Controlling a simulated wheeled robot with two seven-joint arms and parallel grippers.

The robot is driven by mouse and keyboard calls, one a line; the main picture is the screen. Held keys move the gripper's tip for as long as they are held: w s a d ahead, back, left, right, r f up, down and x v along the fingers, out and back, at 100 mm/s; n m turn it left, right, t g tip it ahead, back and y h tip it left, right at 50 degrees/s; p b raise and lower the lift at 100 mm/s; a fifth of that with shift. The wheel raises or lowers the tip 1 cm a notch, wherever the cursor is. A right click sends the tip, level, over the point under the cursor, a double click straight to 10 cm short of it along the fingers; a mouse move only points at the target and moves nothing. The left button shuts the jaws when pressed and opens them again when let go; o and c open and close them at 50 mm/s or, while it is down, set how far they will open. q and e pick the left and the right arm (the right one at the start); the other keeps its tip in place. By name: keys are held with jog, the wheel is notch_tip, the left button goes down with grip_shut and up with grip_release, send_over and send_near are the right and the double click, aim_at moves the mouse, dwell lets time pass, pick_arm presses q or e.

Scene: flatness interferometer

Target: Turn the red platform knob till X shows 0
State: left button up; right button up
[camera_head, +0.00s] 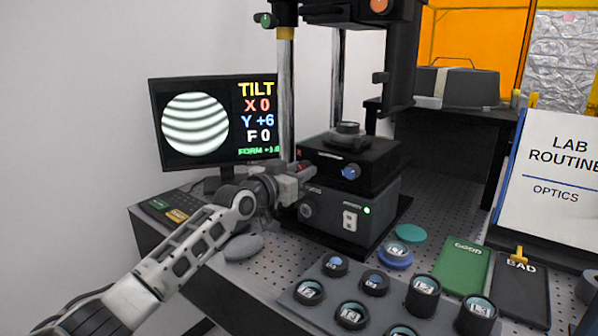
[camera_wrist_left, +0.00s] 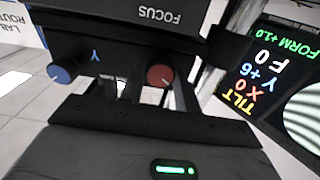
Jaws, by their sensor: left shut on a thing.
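The red platform knob (camera_head: 304,167) sits on the left front of the dark platform (camera_head: 350,160). In the left wrist view the red knob (camera_wrist_left: 160,76) shows between my fingers, with a pale mark on its face. My left gripper (camera_head: 298,174) is shut on it; it also shows in the left wrist view (camera_wrist_left: 158,88). The monitor (camera_head: 215,122) reads TILT, X 0, Y +6, F 0 and shows curved fringes. The blue Y knob (camera_head: 350,172) is to the right, clear of my fingers. My right gripper is not in view.
The grey base box (camera_head: 340,212) with a green light stands below the platform. Several dark-ringed optics (camera_head: 351,315) stand on a tray in front. A green GOOD pad (camera_head: 464,264) and a dark BAD pad (camera_head: 521,290) lie at right. A grey mouse (camera_head: 243,247) lies below my left wrist.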

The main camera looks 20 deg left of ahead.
pick_arm(q)
jog(key=o, duration=1)
jog(key=shift+s, duration=0.1)
jog(key=shift+b+v, duration=0.75)
jog(key=shift+v, duration=7.15)
